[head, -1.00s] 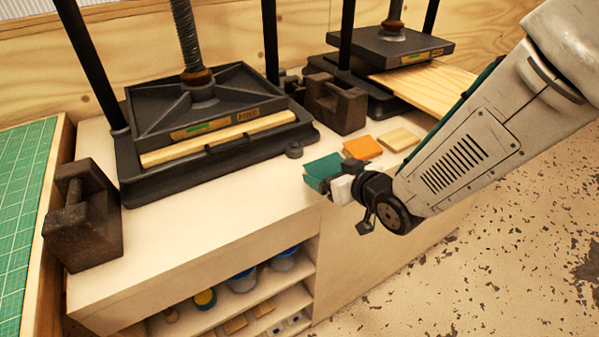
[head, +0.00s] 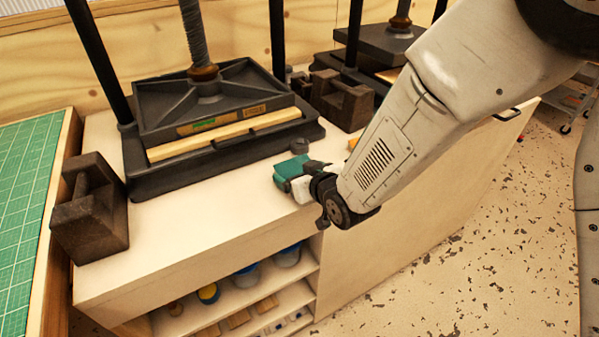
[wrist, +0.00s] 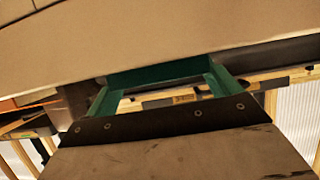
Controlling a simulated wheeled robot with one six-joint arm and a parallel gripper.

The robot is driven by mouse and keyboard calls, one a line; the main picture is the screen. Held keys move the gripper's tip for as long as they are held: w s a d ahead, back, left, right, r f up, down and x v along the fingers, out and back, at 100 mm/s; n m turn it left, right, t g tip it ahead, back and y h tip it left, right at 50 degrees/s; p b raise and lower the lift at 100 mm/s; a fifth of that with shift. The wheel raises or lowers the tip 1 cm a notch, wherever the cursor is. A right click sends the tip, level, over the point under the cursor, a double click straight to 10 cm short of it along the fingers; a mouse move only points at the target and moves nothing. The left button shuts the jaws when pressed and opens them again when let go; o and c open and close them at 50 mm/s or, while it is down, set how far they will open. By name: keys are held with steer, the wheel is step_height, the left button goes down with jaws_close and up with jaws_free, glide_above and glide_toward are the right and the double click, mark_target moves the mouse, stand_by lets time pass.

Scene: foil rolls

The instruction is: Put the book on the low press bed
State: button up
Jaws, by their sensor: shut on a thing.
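A small teal book (head: 291,167) is at the tip of my gripper (head: 308,175), above the front part of the pale worktop. My gripper is shut on the book; how far the book is above the worktop is unclear. In the wrist view a teal edge (wrist: 160,74) shows past the dark gripper plate. The near press bed (head: 165,182) is dark, with its platen (head: 215,105) down over a pale wooden board (head: 225,135). The farther press (head: 375,45) is partly hidden by my arm, its bed mostly hidden.
A dark handled weight (head: 90,215) stands left of the near press, another (head: 342,100) between the presses. A green cutting mat (head: 30,200) lies at far left. An orange item (head: 353,143) peeks from behind my arm. Worktop before the near press is clear.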

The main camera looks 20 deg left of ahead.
steer(key=shift+f, duration=0.1)
steer(key=o, duration=0.8)
steer(key=shift+c, duration=0.2)
steer(key=shift+s+d+r, duration=0.15)
steer(key=shift+r, duration=0.05)
steer(key=v, duration=1.1)
steer(key=shift+s+d, duration=0.2)
